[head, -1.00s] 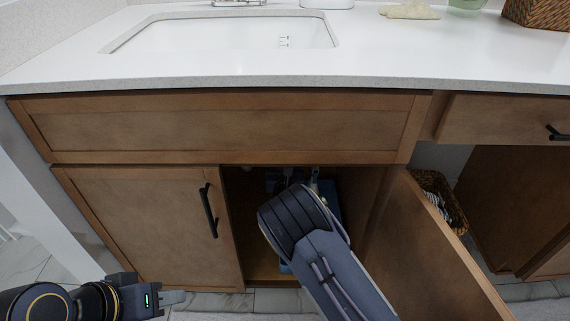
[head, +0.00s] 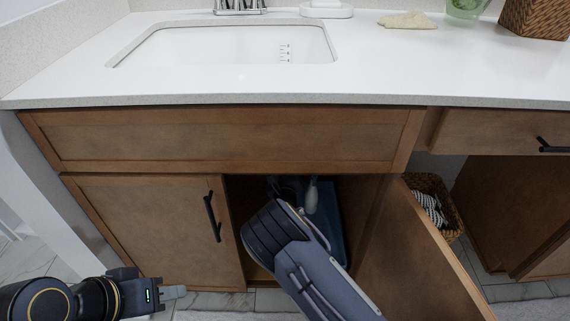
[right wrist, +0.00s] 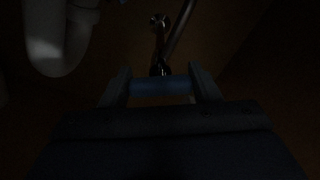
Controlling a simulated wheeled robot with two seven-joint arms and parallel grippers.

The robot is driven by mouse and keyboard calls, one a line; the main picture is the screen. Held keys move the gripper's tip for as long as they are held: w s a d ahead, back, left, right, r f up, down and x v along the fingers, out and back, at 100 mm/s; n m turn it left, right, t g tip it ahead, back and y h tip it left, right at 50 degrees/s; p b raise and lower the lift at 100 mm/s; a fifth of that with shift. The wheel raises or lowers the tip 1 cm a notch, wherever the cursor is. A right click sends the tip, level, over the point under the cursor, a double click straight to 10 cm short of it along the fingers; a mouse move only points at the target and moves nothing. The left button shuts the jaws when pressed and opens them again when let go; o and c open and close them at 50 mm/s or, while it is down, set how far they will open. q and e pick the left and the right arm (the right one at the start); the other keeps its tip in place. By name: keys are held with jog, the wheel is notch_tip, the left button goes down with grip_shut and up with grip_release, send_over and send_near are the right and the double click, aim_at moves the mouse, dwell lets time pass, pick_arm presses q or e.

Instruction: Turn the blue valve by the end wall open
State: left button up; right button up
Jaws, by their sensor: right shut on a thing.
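The blue valve's handle (right wrist: 160,87) shows dimly in the right wrist view as a short blue bar. It lies across the space between the two fingers of my right gripper (right wrist: 161,90), which is shut on it. A metal fitting and stem (right wrist: 159,42) stand just beyond the handle. In the head view my right arm reaches into the open cabinet under the sink, and its gripper and the valve are hidden there. My left gripper (head: 174,293) is low at the left, outside the closed door; its finger gap cannot be made out.
The open right door (head: 415,255) stands to the right of my right arm. The closed left door (head: 150,225) has a black handle. A white pipe (right wrist: 55,40) hangs at the upper left in the right wrist view. A blue item (head: 331,225) stands inside the cabinet. The counter (head: 370,65) is above.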

jog(key=n+p, duration=0.1)
jog(key=n, duration=0.2)
jog(key=shift+a+r, duration=0.1)
jog(key=n+p, duration=0.2)
jog(key=n, duration=0.1)
jog(key=shift+n, duration=0.3)
jog(key=n, duration=0.3)
jog(key=shift+f+p, duration=0.2)
jog(key=shift+p, duration=0.15)
jog(key=shift+f+n, duration=0.1)
jog(key=shift+n, duration=1.3)
jog(key=o, duration=1)
jog(key=shift+s+p, duration=0.1)
jog(key=shift+p, duration=0.2)
